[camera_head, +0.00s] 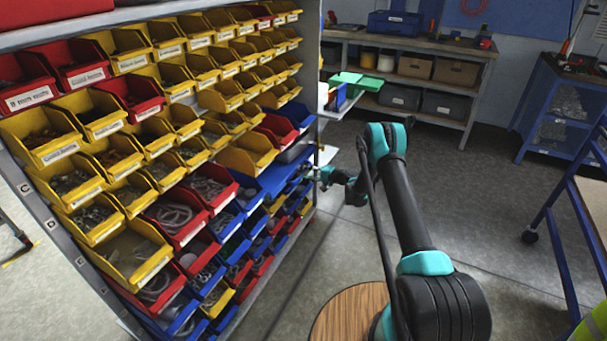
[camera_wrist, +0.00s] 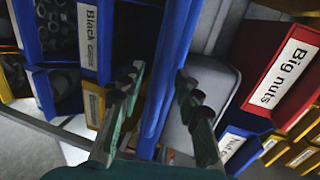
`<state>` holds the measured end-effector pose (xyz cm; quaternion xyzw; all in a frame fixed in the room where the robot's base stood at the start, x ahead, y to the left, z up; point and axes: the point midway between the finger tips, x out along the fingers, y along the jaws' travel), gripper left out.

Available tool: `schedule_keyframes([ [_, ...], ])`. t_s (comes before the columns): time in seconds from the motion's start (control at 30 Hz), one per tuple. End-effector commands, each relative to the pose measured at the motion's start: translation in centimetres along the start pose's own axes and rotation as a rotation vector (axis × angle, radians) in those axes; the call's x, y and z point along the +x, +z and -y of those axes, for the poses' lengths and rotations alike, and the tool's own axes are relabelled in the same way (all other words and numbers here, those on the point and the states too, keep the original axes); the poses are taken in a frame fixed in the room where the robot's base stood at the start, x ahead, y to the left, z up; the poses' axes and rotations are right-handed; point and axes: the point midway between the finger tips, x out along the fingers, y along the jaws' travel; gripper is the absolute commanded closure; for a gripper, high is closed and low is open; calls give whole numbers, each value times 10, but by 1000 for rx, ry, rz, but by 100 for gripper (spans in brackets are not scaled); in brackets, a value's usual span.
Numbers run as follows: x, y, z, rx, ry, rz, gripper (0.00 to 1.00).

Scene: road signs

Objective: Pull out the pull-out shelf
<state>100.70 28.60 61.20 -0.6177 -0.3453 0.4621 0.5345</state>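The pull-out shelf appears to be the flat blue board (camera_head: 283,173) in the bin rack, below the upper rows of bins, in the head view. In the wrist view its blue edge (camera_wrist: 168,70) runs between the two fingers of my gripper (camera_wrist: 160,100). The fingers are apart on either side of this edge, and I see no clear contact. In the head view my gripper (camera_head: 318,175) is small, at the right end of the board by the rack's front. Its fingertips are hard to make out there.
Yellow, red and blue bins (camera_head: 130,160) fill the rack on the left. In the wrist view a red "Big nuts" bin (camera_wrist: 272,75) and a grey bin (camera_wrist: 205,85) are close to my gripper. The floor (camera_head: 480,215) to the right is clear. A workbench (camera_head: 425,45) stands behind.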

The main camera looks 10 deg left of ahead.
Motion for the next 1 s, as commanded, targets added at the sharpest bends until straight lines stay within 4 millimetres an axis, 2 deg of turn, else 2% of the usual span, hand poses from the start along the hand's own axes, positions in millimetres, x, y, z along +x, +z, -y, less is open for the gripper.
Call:
schedule_keyframes([
  [0.3, 3, 0, 0, 0, 0, 0, 66],
  [0.6, 2, 0, 0, 0, 0, 0, 100],
  [1.0, 2, 0, 0, 0, 1, 0, 100],
])
